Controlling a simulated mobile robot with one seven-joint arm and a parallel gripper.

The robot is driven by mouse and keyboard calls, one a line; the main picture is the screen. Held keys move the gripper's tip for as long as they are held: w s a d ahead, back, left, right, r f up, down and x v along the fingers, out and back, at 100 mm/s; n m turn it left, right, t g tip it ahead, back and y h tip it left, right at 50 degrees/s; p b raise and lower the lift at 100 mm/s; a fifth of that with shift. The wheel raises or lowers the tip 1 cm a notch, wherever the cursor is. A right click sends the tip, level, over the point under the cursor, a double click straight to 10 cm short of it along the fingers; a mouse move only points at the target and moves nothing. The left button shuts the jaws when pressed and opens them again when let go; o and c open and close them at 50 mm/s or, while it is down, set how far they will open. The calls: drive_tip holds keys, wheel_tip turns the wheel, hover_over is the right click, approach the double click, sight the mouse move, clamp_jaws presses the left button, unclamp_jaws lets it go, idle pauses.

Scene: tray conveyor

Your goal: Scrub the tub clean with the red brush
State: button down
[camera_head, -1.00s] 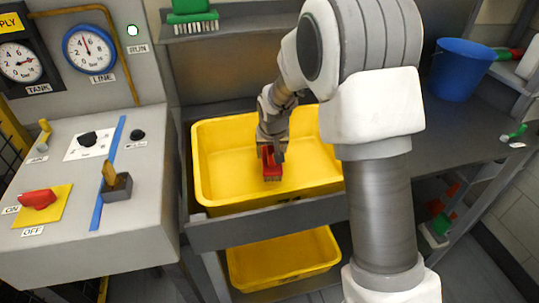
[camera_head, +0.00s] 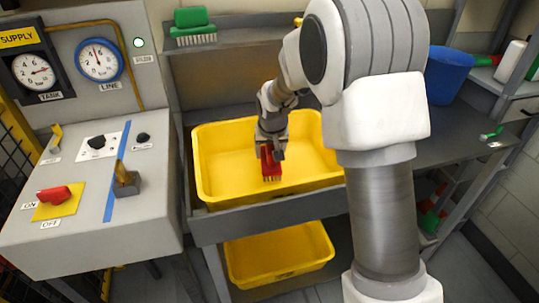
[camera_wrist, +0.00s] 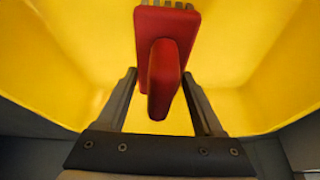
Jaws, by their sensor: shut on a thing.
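The yellow tub (camera_head: 222,190) sits on the grey bench in the head view. My gripper (camera_head: 271,146) reaches down into it, shut on the red brush (camera_head: 270,165). The brush hangs with its bristles downward inside the tub; I cannot tell whether they touch the floor. In the wrist view the brush (camera_wrist: 168,45) has its handle between the two fingers of my gripper (camera_wrist: 165,92), with the yellow tub (camera_wrist: 70,60) behind it. No dirt shows on the visible tub walls.
A second yellow tub (camera_head: 280,258) lies on the lower shelf. A green brush (camera_head: 192,26) rests on the shelf above. A blue bucket (camera_head: 447,70) stands on the right of the bench. A control console (camera_head: 75,235) with gauges and a red switch (camera_head: 54,195) stands left.

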drive_tip(key=shift+r+p, duration=0.9)
drive_tip(key=shift+r, duration=0.8)
